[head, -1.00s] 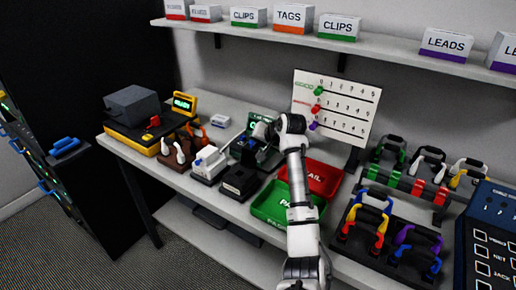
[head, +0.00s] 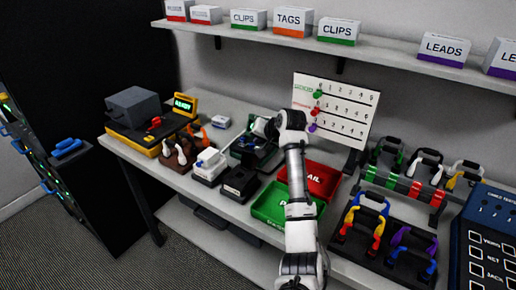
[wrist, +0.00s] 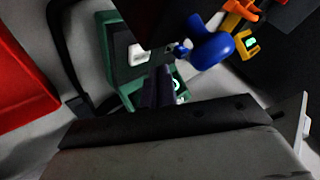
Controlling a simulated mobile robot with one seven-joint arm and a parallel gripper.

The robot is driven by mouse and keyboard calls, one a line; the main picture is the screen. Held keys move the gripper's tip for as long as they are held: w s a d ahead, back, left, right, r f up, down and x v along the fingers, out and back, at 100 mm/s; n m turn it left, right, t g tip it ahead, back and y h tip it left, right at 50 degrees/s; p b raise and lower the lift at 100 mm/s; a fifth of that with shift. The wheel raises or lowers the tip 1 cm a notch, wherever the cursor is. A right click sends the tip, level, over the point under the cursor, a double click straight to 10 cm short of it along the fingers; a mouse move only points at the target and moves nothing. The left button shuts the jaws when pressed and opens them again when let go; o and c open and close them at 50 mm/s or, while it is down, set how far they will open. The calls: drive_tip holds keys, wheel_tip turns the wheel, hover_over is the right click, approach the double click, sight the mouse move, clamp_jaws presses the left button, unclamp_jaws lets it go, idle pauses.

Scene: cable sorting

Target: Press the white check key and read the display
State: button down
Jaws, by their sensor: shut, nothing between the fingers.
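A green tester box (wrist: 120,75) stands on the bench below my gripper. On its top is a white key (wrist: 138,52), seen in the wrist view beside the dark fingers. My gripper (wrist: 163,88) is shut and empty, pointing down at the box; I cannot tell if it touches anything. A small lit spot on the box shows beside the fingertips, too covered to read. A yellow display unit (head: 185,104) at the left shows green text that looks like "READY".
A red FAIL tray (head: 322,178) and green PASS tray (head: 275,203) lie right of the tester. A scored board (head: 335,108) stands behind.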

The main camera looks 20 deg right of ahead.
drive_tip(key=shift+r+p, duration=1.55)
drive_tip(key=shift+r, duration=0.65)
